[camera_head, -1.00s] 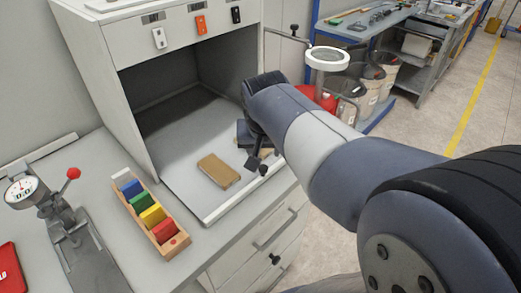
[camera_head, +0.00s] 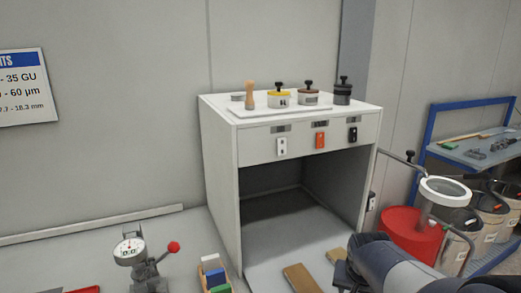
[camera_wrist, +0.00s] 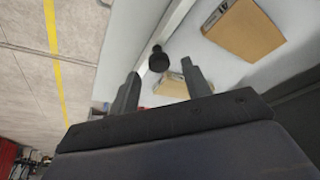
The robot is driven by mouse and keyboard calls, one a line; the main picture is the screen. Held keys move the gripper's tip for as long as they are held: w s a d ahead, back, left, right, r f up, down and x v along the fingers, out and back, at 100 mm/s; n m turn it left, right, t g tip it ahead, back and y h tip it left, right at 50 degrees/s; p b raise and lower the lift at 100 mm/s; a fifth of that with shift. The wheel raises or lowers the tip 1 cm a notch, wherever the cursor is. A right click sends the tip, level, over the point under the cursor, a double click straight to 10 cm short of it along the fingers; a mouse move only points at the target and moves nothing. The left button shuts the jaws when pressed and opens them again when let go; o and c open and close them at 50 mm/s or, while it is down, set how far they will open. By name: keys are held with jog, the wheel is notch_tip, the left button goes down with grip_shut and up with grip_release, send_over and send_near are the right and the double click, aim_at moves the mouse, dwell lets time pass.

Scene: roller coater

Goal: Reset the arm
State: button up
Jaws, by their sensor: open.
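My arm (camera_head: 400,267) shows at the lower right of the head view, in front of the open booth. My gripper (camera_wrist: 160,90) is seen in the wrist view with its two dark fingers apart and nothing between them that it holds. A brown block (camera_wrist: 243,30) lies on the pale surface beyond the fingers, and a second brown block (camera_wrist: 172,86) shows partly behind the right finger.
The booth (camera_head: 287,150) carries yellow, brown and black lidded pots on top. A dial gauge stand (camera_head: 137,262) and a rack of coloured blocks (camera_head: 214,275) stand at its left. A red drum (camera_head: 411,232) and a round lamp-like ring (camera_head: 445,190) are close to my arm's right.

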jog(key=shift+x, duration=1.1)
jog(key=shift+r, duration=0.15)
jog(key=v, duration=1.1)
jog(key=x, duration=1.1)
jog(key=p, duration=0.7)
send_over(306, 255)
jog(key=b+v, duration=0.2)
jog(key=v, duration=0.8)
jog(key=shift+s+r+b, duration=0.2)
jog(key=shift+r+b, duration=0.1)
jog(key=shift+s, duration=0.1)
